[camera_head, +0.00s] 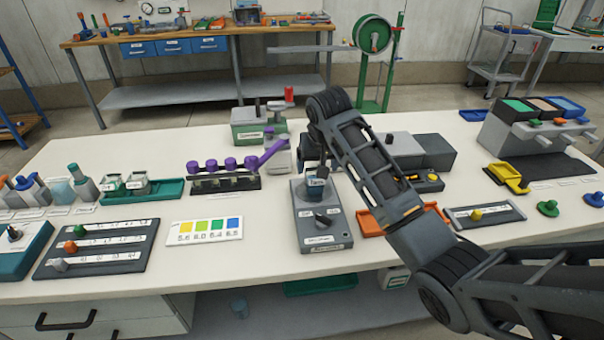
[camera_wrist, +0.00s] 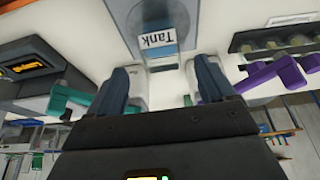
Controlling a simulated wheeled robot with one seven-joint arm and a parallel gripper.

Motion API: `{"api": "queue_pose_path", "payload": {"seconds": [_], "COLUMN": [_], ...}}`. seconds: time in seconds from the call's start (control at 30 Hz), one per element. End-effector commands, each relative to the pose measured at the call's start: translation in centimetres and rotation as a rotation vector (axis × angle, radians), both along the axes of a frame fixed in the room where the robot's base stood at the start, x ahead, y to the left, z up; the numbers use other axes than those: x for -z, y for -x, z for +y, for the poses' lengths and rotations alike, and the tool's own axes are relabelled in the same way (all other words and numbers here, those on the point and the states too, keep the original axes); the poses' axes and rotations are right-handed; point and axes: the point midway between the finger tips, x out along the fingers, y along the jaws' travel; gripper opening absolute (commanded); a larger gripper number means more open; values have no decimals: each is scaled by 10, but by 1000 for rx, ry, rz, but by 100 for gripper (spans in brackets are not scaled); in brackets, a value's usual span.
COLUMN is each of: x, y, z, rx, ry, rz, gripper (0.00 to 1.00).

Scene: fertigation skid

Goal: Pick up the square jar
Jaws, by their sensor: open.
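The jar's label also shows in the wrist view (camera_wrist: 157,41), just beyond and between my fingertips. My gripper (camera_wrist: 163,72) is open, with one finger on each side and nothing between them. In the head view my forearm and wrist hide much of the gripper, which is above the jar. I cannot tell whether a finger touches it.
A rack with purple handles (camera_head: 225,178) stands just left of the unit. A green tray (camera_head: 165,189) with two small jars is farther left. An orange tray (camera_head: 372,224) is close on the right. A colour chart (camera_head: 205,231) lies at the front left.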

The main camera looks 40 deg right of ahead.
Motion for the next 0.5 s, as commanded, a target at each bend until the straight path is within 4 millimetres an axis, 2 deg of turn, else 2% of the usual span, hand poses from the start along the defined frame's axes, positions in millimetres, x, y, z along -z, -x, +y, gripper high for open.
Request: {"api": "queue_pose_path", "payload": {"seconds": [0.37, 0.5], "x": [29, 47], "y": [-9, -12], "z": [-7, -11], "rx": [0, 1], "ry": [-2, -1], "rz": [2, 4], "gripper": [83, 83]}}
